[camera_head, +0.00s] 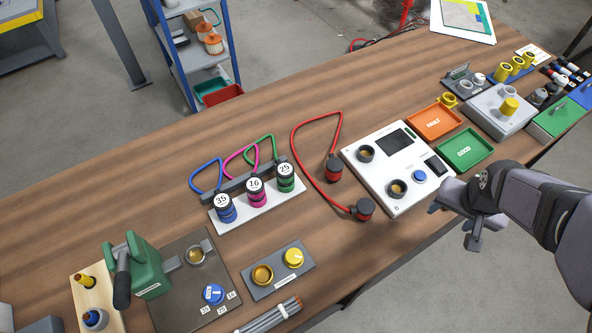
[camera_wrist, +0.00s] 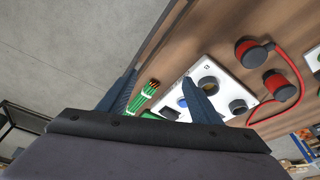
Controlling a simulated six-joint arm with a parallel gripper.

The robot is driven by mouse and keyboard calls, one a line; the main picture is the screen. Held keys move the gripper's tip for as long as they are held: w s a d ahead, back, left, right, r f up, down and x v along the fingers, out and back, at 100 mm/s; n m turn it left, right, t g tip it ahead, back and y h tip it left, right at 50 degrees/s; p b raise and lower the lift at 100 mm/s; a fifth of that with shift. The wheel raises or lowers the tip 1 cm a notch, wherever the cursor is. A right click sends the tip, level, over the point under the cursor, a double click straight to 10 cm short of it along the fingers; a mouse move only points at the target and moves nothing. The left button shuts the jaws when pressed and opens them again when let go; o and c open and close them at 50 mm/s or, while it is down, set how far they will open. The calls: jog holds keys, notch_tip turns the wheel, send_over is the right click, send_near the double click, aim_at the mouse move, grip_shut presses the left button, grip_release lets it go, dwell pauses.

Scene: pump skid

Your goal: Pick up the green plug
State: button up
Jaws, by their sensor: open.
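The green plug (camera_head: 286,178), marked 25, stands upright at the right end of a white rack (camera_head: 262,207), with a green cable looping behind it. A pink plug (camera_head: 257,192) marked 16 and a blue plug (camera_head: 226,208) marked 35 stand to its left in the same rack. My gripper (camera_head: 455,222) is far to the right of the green plug, past the white test unit, near the table's front edge. In the wrist view my gripper (camera_wrist: 158,77) is open with nothing between its fingers. The green plug cannot be made out in that view.
The white test unit (camera_head: 378,178) with round sockets lies between my gripper and the rack; it also shows in the wrist view (camera_wrist: 222,70). Two red plugs (camera_head: 334,168) on a red cable lie beside it. Orange (camera_head: 434,122) and green (camera_head: 466,150) trays sit behind my gripper.

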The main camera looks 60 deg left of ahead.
jog(key=s+a+n, duration=0.1)
jog(key=s+a, duration=0.2)
jog(key=a, duration=0.3)
jog(key=s+a+n+y, duration=0.1)
jog(key=s+a, duration=0.2)
jog(key=a, duration=0.3)
jog(key=s+a+n, duration=0.1)
jog(key=s+a, duration=0.1)
jog(key=a, duration=0.4)
jog(key=n+y, duration=0.1)
jog(key=n, duration=0.2)
send_over(285, 170)
jog(key=s+d, duration=0.1)
jog(key=shift+d+r+g, duration=0.15)
jog(key=shift+r+g, duration=0.1)
jog(key=shift+g, duration=0.05)
jog(key=shift+p+x, duration=0.4)
jog(key=shift+x, duration=0.65)
jog(key=shift+f+p, duration=0.45)
jog(key=shift+p+x, duration=0.9)
jog(key=shift+x, duration=1.3)
jog(key=shift+d, duration=0.15)
jog(key=c, duration=1.3)
